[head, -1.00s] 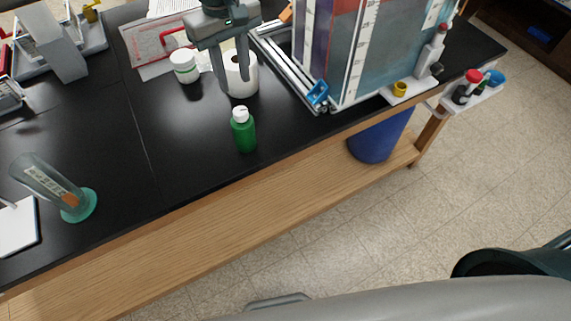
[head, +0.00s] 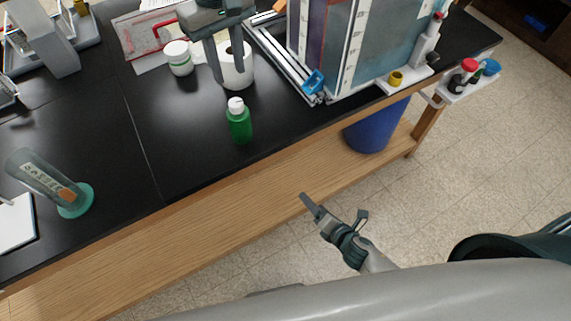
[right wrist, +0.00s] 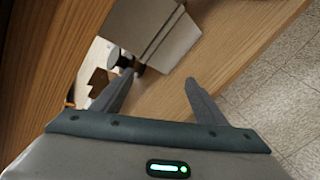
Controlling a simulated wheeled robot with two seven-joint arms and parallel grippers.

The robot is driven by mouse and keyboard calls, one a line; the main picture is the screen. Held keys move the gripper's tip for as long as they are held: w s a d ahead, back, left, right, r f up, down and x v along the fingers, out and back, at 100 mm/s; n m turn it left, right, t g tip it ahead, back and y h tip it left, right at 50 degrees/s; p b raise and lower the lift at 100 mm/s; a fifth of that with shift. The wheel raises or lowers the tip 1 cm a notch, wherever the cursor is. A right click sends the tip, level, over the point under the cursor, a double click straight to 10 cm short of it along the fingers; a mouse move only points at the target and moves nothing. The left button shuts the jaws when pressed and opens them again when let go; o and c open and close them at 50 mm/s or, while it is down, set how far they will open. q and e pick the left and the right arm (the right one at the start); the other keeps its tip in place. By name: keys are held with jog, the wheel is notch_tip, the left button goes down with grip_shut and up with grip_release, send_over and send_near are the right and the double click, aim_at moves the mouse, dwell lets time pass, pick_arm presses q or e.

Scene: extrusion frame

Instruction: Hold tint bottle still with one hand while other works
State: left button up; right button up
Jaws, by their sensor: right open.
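A green bottle with a white cap (head: 239,124), which fits the tint bottle, stands upright on the black bench top near its front edge, with no gripper touching it. My right gripper (right wrist: 158,80) is open and empty in the right wrist view, over a wooden surface with a pale box-like object (right wrist: 160,35) beyond the fingers. The bottle is not in that view.
A clear cylinder on a green base (head: 76,201) leans at left. A tall panelled tank (head: 385,45) is at right. Bench around the bottle is clear.

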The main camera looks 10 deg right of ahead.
jog(key=w+a+r+n+t+y, duration=0.1)
jog(key=a+r+n, duration=0.25)
jog(key=r, duration=0.45)
jog(key=w+a+r+n+t+y, duration=0.1)
jog(key=a+r+n+t+y, duration=0.1)
jog(key=r+n, duration=0.45)
jog(key=n+t+y, duration=0.1)
jog(key=n+y, duration=0.1)
jog(key=n, duration=0.3)
send_near(246, 129)
jog(key=v, duration=0.5)
jog(key=shift+w+d+f, duration=0.1)
jog(key=shift+w+f, duration=0.1)
jog(key=shift+w+m, duration=0.15)
jog(key=shift+m, duration=0.15)
jog(key=x, duration=1.7)
jog(key=shift+a+r, duration=0.15)
jog(key=shift+a, duration=0.1)
